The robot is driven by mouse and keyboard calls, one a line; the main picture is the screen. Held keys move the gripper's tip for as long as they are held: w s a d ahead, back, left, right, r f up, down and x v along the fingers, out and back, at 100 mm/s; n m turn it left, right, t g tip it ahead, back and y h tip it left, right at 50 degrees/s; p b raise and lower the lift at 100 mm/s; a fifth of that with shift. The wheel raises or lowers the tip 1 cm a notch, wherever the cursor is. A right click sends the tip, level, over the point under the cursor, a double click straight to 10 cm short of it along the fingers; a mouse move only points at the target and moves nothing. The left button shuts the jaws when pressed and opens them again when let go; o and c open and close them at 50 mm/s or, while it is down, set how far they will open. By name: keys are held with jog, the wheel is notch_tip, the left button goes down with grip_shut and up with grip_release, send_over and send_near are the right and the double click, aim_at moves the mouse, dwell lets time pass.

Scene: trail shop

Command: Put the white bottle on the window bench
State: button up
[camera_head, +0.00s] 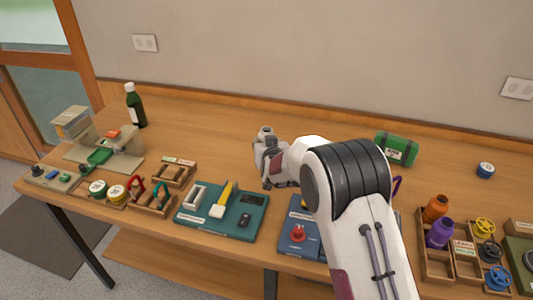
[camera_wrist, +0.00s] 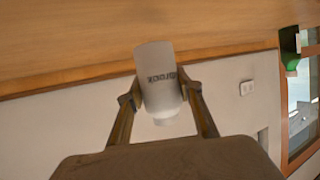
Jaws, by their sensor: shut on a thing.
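The white bottle (camera_wrist: 157,75) is between the two fingers of my gripper (camera_wrist: 160,94) in the wrist view, with dark lettering on its side. My gripper is shut on it. In the head view my gripper (camera_head: 266,150) is over the middle of the long wooden table, toward its back edge. The bottle is hard to tell from the gripper there. I cannot make out a window bench for certain; a wood-framed glass pane (camera_head: 45,100) shows at the far left.
The wooden table (camera_head: 205,135) has bare room left of my gripper. A dark green bottle (camera_head: 136,108) stands at its back left. Trays, a teal mat (camera_head: 190,222) and a blue board (camera_head: 297,245) line the front. A green case (camera_head: 397,150) is at right.

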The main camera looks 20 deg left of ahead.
jog(key=shift+f, duration=2.25)
jog(key=shift+f, duration=0.15)
jog(key=o, duration=1.2)
jog(key=shift+o, duration=0.2)
jog(key=shift+f, duration=0.1)
jog(key=shift+a+r+v, duration=0.1)
jog(key=shift+v, duration=1.85)
jog(key=shift+a+r+v, duration=0.1)
jog(key=shift+a+v, duration=0.05)
jog(key=shift+v, duration=1.8)
jog(key=shift+r, duration=0.1)
